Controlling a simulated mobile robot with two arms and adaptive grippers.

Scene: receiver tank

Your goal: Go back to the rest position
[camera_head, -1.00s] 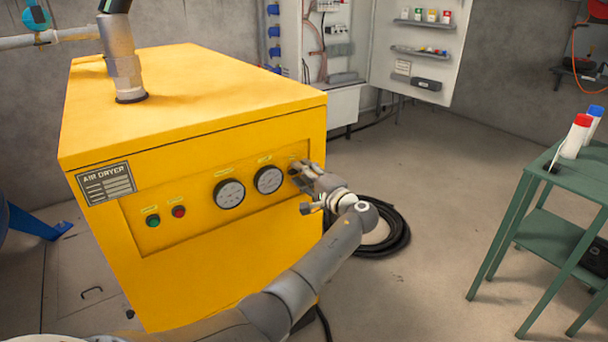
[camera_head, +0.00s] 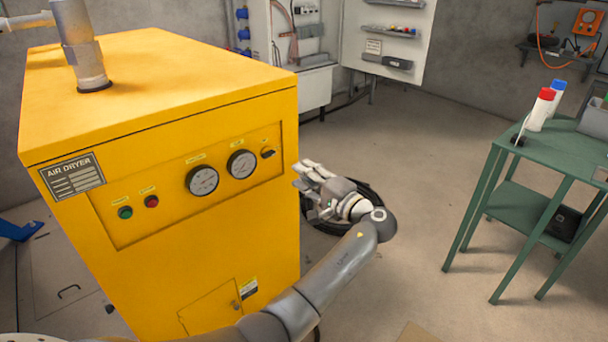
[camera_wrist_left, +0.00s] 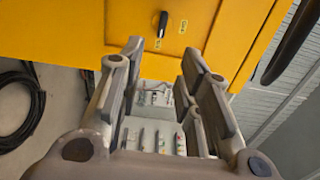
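My left gripper (camera_head: 308,181) is beside the right edge of the yellow air dryer (camera_head: 190,262) in the head view, clear of its front panel. In the left wrist view its two fingers (camera_wrist_left: 160,85) stand apart with nothing between them. The dryer's black selector knob (camera_head: 267,153) shows at the right end of the panel, and a black knob also shows in the left wrist view (camera_wrist_left: 162,22). Two gauges (camera_head: 203,180) and green and red buttons (camera_head: 125,212) are on the same panel. My right gripper is not in view.
A green table (camera_head: 566,150) with a red-capped bottle (camera_head: 541,109) and a blue-capped one stands at the right. A coiled black hose (camera_head: 370,197) lies on the floor behind my left gripper. An open white cabinet (camera_head: 300,50) is at the back.

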